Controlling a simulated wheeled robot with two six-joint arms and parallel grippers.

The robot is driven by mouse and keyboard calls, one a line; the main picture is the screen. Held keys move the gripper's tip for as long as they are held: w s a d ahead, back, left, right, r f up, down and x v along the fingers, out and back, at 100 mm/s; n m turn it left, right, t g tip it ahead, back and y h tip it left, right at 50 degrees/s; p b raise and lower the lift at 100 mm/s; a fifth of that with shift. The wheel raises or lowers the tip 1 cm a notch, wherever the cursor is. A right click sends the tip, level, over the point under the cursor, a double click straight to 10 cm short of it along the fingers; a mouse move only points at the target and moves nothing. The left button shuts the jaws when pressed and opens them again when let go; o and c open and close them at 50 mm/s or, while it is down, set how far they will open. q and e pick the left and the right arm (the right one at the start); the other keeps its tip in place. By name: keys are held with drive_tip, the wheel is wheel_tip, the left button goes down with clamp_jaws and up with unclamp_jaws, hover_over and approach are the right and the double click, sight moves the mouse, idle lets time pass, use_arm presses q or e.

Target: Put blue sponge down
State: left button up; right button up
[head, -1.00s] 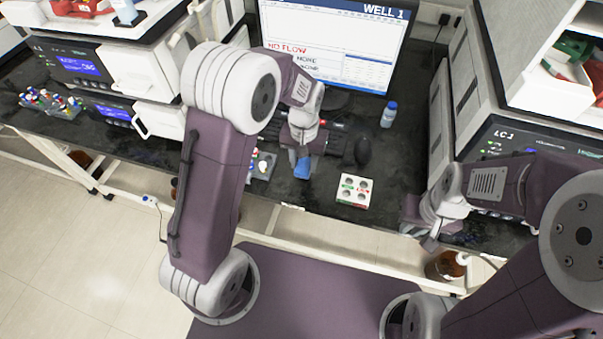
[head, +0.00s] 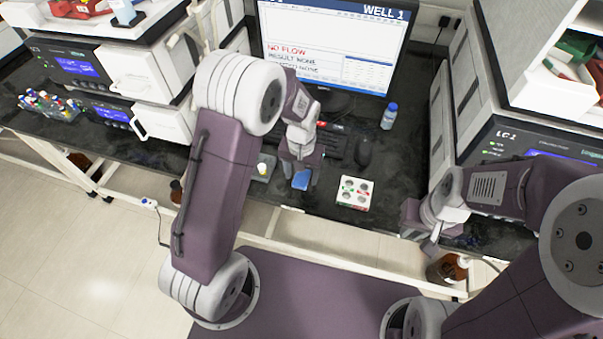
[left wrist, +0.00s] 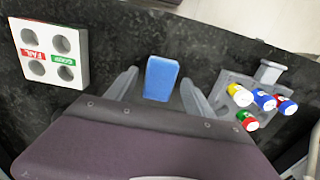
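The blue sponge (head: 301,180) is on the dark bench top in front of the keyboard. In the left wrist view the sponge (left wrist: 161,78) stands between the fingers of my left gripper (left wrist: 160,84), with a gap on each side. My left gripper (head: 301,172) is open around the sponge and low over the bench. Whether the sponge lies fully flat is hard to tell. My right gripper (head: 431,245) hangs near the bench's front edge at the right, far from the sponge; its fingers are too small to read.
A white block with round holes and FAIL labels (head: 354,193) sits right of the sponge. A grey rack with coloured-cap vials (left wrist: 252,98) is on its other side. The mouse (head: 364,152), keyboard (head: 337,145) and blue-capped bottle (head: 389,116) are behind.

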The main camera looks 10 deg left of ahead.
sight(302, 177)
use_arm(q)
wheel_tip(302, 177, up, 12)
drive_tip(key=p, duration=0.2)
drive_tip(key=s+a+f, duration=0.2)
drive_tip(key=s+a, duration=0.1)
drive_tip(key=s, duration=0.3)
drive_tip(key=s+a+f+t, duration=0.1)
drive_tip(key=s+a, duration=0.1)
drive_tip(key=s, duration=0.5)
drive_tip(key=shift+a+f+n, duration=0.3)
drive_tip(key=shift+a+f, duration=0.05)
drive_tip(key=shift+a, duration=0.05)
wheel_tip(302, 177, up, 5)
drive_tip(key=p, duration=0.5)
